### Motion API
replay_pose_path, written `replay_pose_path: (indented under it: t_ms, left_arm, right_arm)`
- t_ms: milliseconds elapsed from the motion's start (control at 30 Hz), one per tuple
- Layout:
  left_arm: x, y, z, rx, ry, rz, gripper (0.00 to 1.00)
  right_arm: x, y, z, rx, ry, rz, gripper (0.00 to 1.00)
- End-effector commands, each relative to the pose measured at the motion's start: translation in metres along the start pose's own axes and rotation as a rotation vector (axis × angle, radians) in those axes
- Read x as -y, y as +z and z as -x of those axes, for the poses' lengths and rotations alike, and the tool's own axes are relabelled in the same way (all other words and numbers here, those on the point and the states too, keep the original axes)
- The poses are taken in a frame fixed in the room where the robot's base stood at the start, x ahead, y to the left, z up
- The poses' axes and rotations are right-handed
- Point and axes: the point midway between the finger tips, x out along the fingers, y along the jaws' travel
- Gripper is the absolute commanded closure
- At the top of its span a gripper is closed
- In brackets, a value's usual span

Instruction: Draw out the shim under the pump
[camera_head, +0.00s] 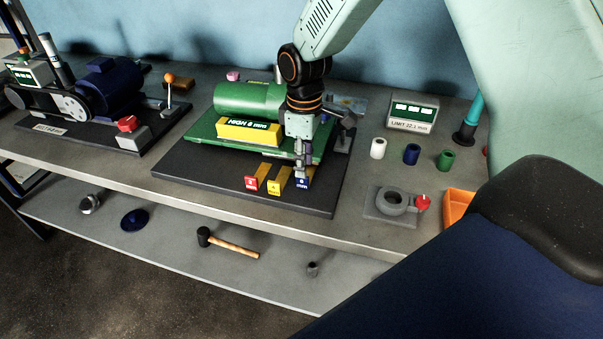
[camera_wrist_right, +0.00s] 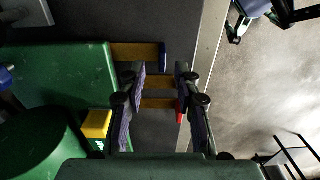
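The green pump (camera_head: 248,100) sits on a green plate (camera_head: 205,127) above a dark base. Three shims stick out in front, with red (camera_head: 251,183), yellow (camera_head: 274,187) and blue (camera_head: 302,183) tabs. A yellow block on the pump's front reads "HIGH 8 mm". My right gripper (camera_head: 302,166) points down by the blue-tabbed shim. In the right wrist view its fingers (camera_wrist_right: 160,72) are apart, with nothing between the pads, and partly hide the shims' ends. What looks like my left gripper (camera_wrist_right: 258,28) shows at the upper right, fingers apart; it is out of the head view.
A grey display (camera_head: 412,113) reads "LIMIT 22.1 mm". White, blue and green cylinders (camera_head: 411,154), a grey ring fixture (camera_head: 392,203) and an orange bin (camera_head: 458,207) stand at right. A blue motor (camera_head: 106,88) is at left. A mallet (camera_head: 228,242) lies on the lower shelf.

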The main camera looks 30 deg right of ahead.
Motion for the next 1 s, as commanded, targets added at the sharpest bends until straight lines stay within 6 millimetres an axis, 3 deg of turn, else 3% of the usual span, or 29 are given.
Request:
replay_pose_path:
  t_ms: [100, 300, 700, 1000]
  left_arm:
    - [0.0, 0.0, -0.001, 0.001, 0.0, 0.0, 1.0]
    - [0.0, 0.0, -0.001, 0.001, 0.0, 0.0, 1.0]
    - [0.0, 0.0, -0.001, 0.0, 0.0, 0.0, 1.0]
    - [0.0, 0.0, -0.001, 0.0, 0.0, 0.0, 1.0]
  right_arm:
    - [0.001, 0.002, -0.021, 0.003, -0.002, 0.0, 0.68]
    - [0.0, 0.0, -0.044, 0.001, 0.0, 0.0, 0.68]
    - [-0.003, -0.003, -0.051, 0.0, 0.001, 0.001, 0.69]
    - [-0.003, -0.003, -0.051, 0.0, 0.0, 0.0, 0.94]
